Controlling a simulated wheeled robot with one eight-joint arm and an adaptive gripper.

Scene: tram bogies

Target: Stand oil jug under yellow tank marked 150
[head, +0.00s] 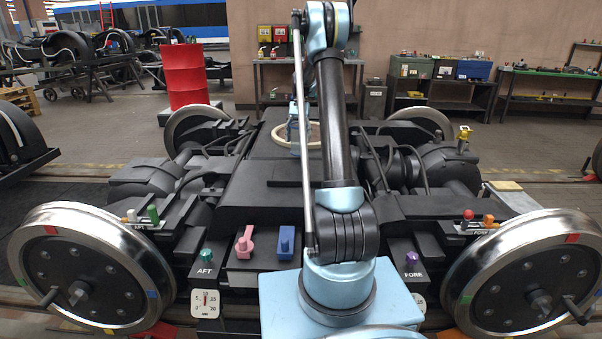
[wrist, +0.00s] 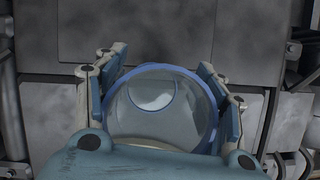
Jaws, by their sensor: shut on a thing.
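My gripper (wrist: 165,100) is shut on a clear, round vessel with a blue rim, which looks like the oil jug (wrist: 155,122). The jug sits between the two fingers in the wrist view, over a dark grey surface. In the head view my gripper (head: 293,130) shows only partly behind my arm, above the middle of the bogie; I cannot make out the jug there.
The dark bogie (head: 265,185) with steel wheels fills the foreground. A bench (head: 262,62) stands below the tanks, with small items on it. A red drum (head: 184,75) stands left of it, and shelving with crates (head: 410,67) right. Open floor lies between bogie and benches.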

